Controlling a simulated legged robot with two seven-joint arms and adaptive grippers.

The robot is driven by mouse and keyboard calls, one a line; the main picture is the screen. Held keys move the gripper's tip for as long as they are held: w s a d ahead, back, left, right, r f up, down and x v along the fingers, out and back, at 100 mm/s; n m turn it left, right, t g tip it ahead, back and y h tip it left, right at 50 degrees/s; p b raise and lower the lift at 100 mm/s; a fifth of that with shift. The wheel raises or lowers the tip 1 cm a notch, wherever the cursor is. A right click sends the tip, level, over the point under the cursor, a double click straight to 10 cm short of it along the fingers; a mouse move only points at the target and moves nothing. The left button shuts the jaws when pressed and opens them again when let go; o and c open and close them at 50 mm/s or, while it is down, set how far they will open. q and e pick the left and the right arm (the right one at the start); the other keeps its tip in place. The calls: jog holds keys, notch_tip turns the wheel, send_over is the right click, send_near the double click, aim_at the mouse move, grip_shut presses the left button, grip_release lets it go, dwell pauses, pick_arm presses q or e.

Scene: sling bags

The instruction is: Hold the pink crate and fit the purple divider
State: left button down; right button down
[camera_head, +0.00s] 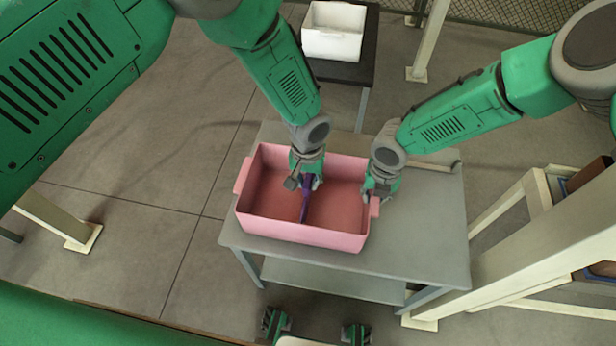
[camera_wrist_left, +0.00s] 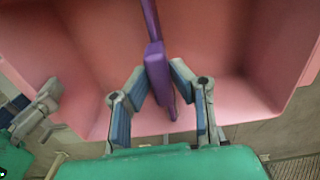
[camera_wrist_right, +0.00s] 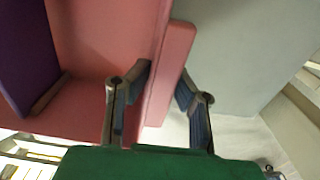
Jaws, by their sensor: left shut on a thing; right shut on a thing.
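The pink crate (camera_head: 300,232) stands open on the grey table and looks empty apart from the purple divider (camera_head: 305,201). The divider is upright near the crate's middle, running from back to front. Whether its lower edge touches the floor or sits in a slot I cannot tell. My left gripper (camera_head: 306,180) is shut on the divider's far end; in the left wrist view the divider (camera_wrist_left: 155,62) lies between the fingers. My right gripper (camera_head: 377,190) is shut on the crate's right handle, a pink flange (camera_wrist_right: 172,70) between its fingers in the right wrist view.
The grey table (camera_head: 425,240) has bare room to the right of the crate. A long tool (camera_head: 435,166) lies at its back right. A white bin (camera_head: 333,32) stands on a dark stand behind. A pale frame (camera_head: 520,245) stands close on the right.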

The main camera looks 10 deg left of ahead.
pick_arm(q)
jog(key=shift+f, duration=0.5)
jog(key=c, duration=1.3)
grip_release()
jog(key=shift+c, duration=0.2)
notch_tip(320, 180, up, 12)
jog(key=shift+f, duration=0.1)
pick_arm(e)
jog(key=c, duration=1.3)
grip_release()
